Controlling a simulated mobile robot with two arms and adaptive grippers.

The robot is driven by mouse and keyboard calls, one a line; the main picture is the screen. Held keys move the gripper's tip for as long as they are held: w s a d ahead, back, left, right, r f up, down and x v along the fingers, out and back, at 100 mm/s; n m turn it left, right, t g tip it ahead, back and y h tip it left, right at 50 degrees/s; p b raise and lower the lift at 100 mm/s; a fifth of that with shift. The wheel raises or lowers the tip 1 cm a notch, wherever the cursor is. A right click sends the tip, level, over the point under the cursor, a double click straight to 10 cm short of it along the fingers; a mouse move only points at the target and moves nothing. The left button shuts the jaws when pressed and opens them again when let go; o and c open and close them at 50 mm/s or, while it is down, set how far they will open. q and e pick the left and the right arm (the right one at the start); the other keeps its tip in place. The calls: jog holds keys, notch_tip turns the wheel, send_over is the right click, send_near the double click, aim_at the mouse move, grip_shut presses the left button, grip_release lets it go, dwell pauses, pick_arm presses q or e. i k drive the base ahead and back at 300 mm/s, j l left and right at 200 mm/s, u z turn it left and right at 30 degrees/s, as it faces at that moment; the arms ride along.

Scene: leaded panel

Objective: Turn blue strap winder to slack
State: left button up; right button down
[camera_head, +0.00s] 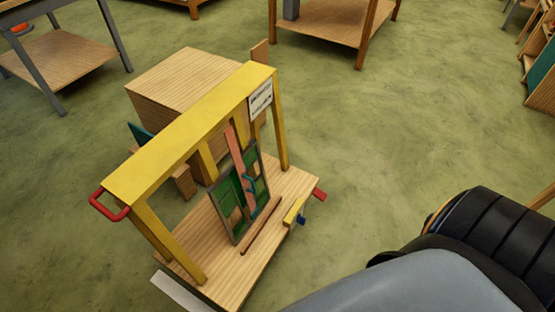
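A small blue part (301,219), which looks like the blue strap winder, sticks out at the right edge of the wooden base (225,278), below a yellow block (293,211). Its turn position is too small to make out. A leaded panel (241,196) with green panes stands tilted on the base inside a yellow frame (190,132). A salmon strap (236,160) runs down across the panel, with a blue curved piece (249,183) beside it. Neither gripper shows; only part of my own arm fills the lower right.
A red part (319,194) juts from the base's right edge near the blue one. A red handle (109,205) sticks out at the frame's left end. A wooden box (187,84) stands behind the frame. Tables stand at the back. Green floor to the right is clear.

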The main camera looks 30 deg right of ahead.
aim_at(301, 220)
jog(key=l+u, duration=0.15)
jog(key=l, duration=0.35)
jog(key=l+u, duration=0.2)
jog(key=l, duration=0.35)
jog(key=l+u, duration=0.15)
jog(key=l, duration=0.35)
jog(key=l+u, duration=0.15)
jog(key=l, duration=0.4)
jog(key=k+l+u, duration=0.15)
jog(key=l, duration=0.3)
jog(key=k+l+u, duration=0.2)
jog(key=l, duration=0.3)
jog(key=i+l, duration=0.05)
jog(key=i, duration=0.05)
